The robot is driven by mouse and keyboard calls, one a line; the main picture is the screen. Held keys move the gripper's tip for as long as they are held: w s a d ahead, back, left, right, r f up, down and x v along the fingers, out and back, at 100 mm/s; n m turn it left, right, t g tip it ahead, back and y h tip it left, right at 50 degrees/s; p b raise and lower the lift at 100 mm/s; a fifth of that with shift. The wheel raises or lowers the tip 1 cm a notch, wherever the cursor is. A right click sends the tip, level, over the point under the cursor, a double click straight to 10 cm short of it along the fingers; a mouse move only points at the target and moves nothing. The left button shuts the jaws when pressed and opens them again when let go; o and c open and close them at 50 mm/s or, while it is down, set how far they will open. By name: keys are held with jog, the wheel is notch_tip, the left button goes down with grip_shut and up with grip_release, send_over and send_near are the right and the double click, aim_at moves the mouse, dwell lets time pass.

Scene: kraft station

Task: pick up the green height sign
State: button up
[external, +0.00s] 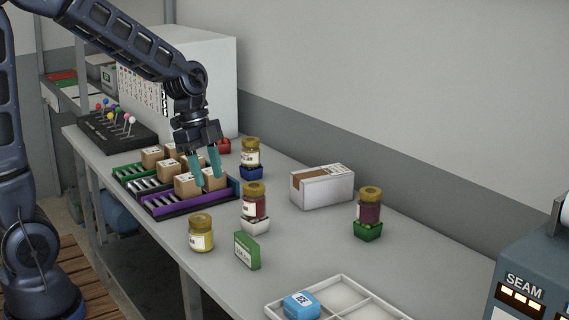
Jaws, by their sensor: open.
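The green height sign (247,250) stands on the table near its front edge, right of a jar with yellow contents. It looks like a small green block with a pale label facing the front left. My gripper (207,171) has its teal fingers spread and pointing down over the small cardboard boxes in the purple-edged tray (161,209). It is well up and left of the sign, apart from it. A finger overlaps a box (186,186) in the picture; I cannot tell whether they touch.
Jars stand near the sign: a yellow one (201,234), a dark red one (254,203) on a white block, and another (369,206) on a green block. A white carton (322,186) lies behind.

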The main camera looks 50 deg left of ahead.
aim_at(246, 238)
jog(key=w+f+m, duration=0.1)
jog(key=w+f, duration=0.1)
jog(key=w+d+f+m+h, duration=0.1)
jog(key=w+f+m, duration=0.1)
jog(key=f, duration=0.1)
jog(key=w+f+m+g, duration=0.1)
jog(key=w+f+m, duration=0.1)
jog(key=f, duration=0.1)
jog(key=shift+w+d+f, duration=0.15)
jog(key=shift+w+f, duration=0.05)
jog(key=shift+f, duration=0.05)
jog(key=shift+x, duration=5.3)
jog(key=shift+w, duration=0.2)
grip_shut()
